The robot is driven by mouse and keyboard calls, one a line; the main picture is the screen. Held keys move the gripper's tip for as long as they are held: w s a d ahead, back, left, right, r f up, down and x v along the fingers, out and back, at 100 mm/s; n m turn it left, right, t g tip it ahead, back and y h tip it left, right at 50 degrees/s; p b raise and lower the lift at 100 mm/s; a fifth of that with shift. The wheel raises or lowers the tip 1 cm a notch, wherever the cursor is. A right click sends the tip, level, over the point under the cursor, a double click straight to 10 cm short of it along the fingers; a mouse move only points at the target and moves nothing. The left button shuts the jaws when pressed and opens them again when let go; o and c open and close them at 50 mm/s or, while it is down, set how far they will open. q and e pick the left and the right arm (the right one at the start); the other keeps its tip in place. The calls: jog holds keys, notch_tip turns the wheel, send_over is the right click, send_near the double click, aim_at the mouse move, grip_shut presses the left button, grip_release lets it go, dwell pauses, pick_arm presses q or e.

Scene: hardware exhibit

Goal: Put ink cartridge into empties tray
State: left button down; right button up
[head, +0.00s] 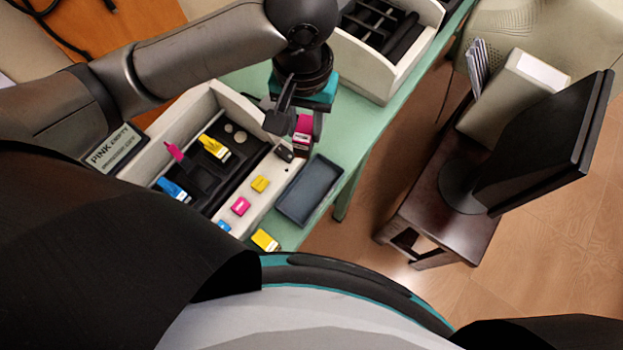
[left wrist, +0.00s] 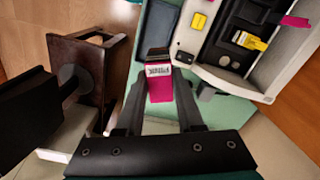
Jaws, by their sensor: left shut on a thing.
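My left gripper (head: 299,122) is shut on a magenta ink cartridge (head: 304,126) with a white label. The cartridge also shows between the two fingers in the left wrist view (left wrist: 160,88), and its dark end points away from the gripper. The dark grey rectangular tray (head: 309,191) lies on the green table beside the white unit, below the held cartridge in the head view. It shows at the top of the left wrist view (left wrist: 157,27), just beyond the cartridge. The part of the tray's floor that shows is bare. My right gripper is not in view.
A sign (head: 113,148) reads "PINK EMPTY". A white organizer (head: 376,57) stands behind. A dark stool (head: 440,215) with a monitor is at the right.

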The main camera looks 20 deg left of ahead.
pick_arm(q)
jog(key=shift+s+d+r+p, duration=0.25)
jog(key=shift+s+d+p, duration=0.25)
jog(key=shift+d+p, duration=0.05)
jog(key=shift+f, duration=0.25)
notch_tip(320, 180, down, 19)
jog(key=b, duration=0.4)
jog(key=shift+s+b, duration=0.1)
jog(key=shift+b, duration=0.3)
jog(key=shift+f, duration=0.35)
jog(key=shift+f, duration=0.15)
jog(key=c, duration=0.5)
grip_release()
jog(key=shift+c, duration=0.2)
